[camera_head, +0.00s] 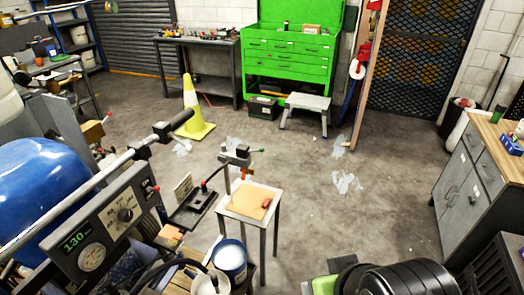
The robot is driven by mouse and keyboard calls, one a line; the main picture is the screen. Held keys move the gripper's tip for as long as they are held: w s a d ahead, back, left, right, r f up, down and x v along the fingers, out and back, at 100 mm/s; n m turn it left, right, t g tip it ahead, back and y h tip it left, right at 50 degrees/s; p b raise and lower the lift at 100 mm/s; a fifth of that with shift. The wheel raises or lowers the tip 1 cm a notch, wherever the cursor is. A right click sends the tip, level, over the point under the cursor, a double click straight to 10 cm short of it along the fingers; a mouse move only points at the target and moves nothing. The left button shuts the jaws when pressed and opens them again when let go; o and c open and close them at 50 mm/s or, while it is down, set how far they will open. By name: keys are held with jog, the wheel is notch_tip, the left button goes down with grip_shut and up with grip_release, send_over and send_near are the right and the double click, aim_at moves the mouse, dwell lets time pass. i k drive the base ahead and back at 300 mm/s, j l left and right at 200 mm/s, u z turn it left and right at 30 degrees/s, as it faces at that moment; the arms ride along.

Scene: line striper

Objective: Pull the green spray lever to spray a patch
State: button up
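The line striper stands at the left, with a blue rounded tank (40,195), a long silver handlebar (95,185) ending in a black grip (181,118), and a grey control panel (100,225). The panel has a green "130" readout, a dial and a round gauge. A small green tip (262,151) sticks out from a grey and black bracket (236,157) right of the machine; I cannot tell whether this is the spray lever. No other clear green lever shows. I cannot make out my gripper in this view.
A small stand (245,222) with a tan board and a red item is right of the machine. A white-filled blue bucket (230,262) is below it. A yellow cone (192,108) stands behind. Pale paint patches (346,182) mark the floor. The central floor is mostly clear; a grey cabinet (470,190) is at right.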

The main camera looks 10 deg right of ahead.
aim_at(261, 149)
jog(key=i+l+u, duration=0.15)
jog(key=u, duration=0.3)
jog(key=i+l+u, duration=0.25)
jog(key=u, duration=0.25)
jog(key=i+l+u, duration=0.15)
jog(key=l+u, duration=0.15)
jog(key=u, duration=0.15)
jog(key=i+l+u, duration=0.1)
jog(key=l+u, duration=0.25)
jog(key=u, duration=0.15)
jog(key=l+u, duration=0.75)
jog(key=u, duration=0.2)
